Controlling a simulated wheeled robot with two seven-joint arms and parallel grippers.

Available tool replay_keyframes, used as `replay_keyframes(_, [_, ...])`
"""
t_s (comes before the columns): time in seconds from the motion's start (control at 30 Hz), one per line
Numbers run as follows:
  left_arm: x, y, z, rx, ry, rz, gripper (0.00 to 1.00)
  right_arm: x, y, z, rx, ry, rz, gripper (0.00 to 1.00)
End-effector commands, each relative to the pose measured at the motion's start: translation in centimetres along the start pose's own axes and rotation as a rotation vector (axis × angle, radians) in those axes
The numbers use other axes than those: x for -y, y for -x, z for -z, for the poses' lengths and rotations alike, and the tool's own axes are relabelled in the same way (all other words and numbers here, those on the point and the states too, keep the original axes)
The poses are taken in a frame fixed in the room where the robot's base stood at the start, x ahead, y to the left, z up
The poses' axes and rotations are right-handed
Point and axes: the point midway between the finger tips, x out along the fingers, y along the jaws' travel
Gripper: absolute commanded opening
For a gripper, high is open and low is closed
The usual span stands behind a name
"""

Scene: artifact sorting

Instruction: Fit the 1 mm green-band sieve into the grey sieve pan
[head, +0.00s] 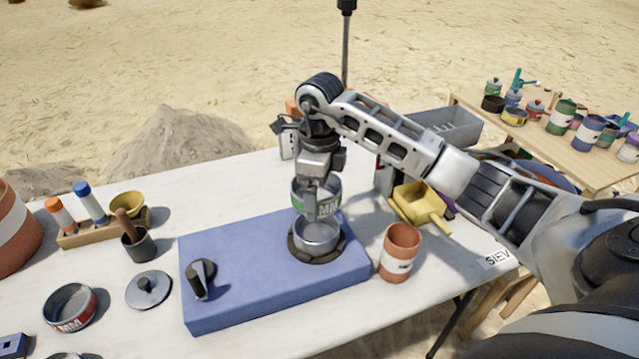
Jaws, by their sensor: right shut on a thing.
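The green-band sieve (330,207) is a round metal ring with a green band and white "MM" lettering. My right gripper (311,200) is shut on its near rim and holds it over the grey sieve pan (317,236). The pan sits in a dark round holder on the blue block (270,285). The sieve's lower edge overlaps the back of the pan in the head view; I cannot tell whether they touch. The gripper hides part of the sieve. My left gripper is not in view.
A red-band sieve (70,308) and a grey lid (149,289) lie left of the block. A black handle (201,280) stands on the block. An orange-brown cup (399,252) and yellow scoop (420,204) are close on the right. The table (275,345) is clear at front.

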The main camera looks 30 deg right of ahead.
Motion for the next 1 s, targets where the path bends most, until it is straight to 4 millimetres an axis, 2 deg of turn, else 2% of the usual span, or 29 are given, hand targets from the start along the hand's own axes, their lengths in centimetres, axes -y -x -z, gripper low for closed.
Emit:
replay_keyframes(0.37, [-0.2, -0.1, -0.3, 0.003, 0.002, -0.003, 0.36, 0.0, 0.0, -0.1, 0.003, 0.003, 0.0, 0.66])
replay_keyframes(0.67, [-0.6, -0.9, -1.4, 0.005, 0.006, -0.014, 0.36, 0.0, -2.3, 0.0, 0.001, 0.003, -0.001, 0.66])
replay_keyframes(1.0, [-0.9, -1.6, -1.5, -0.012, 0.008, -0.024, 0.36, 0.0, -5.3, 0.0, 0.001, 0.003, -0.001, 0.66])
